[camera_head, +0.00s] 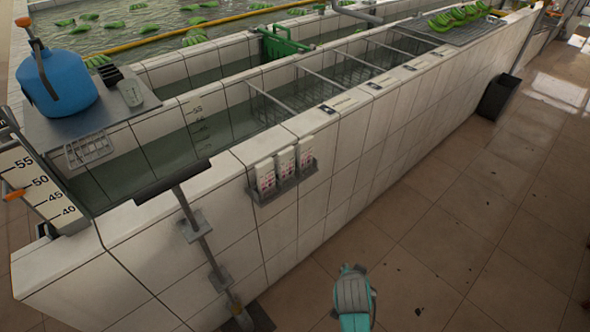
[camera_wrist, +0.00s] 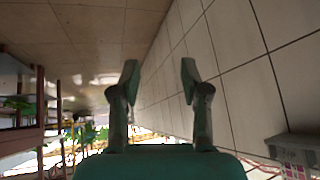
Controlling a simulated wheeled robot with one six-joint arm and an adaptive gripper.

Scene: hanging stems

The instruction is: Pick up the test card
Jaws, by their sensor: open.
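Three white cards with reddish print stand upright side by side in a grey holder (camera_head: 283,187) on the outer face of the tiled tank wall. They are the left card (camera_head: 265,174), the middle card (camera_head: 286,162) and the right card (camera_head: 306,151); I cannot tell which one is meant as the test card. In the wrist view, part of the holder (camera_wrist: 295,138) and a card (camera_wrist: 293,165) show at the lower right corner. My gripper (camera_wrist: 159,78) is open and empty, its fingers apart beside the wall and away from the holder.
The tiled wall (camera_head: 330,190) runs diagonally, with water behind it. A dark T-shaped post (camera_head: 190,215) stands against it left of the holder. A blue jug (camera_head: 57,82) and a grey tray of bananas (camera_head: 455,28) sit on top. The floor (camera_head: 450,220) at right is open.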

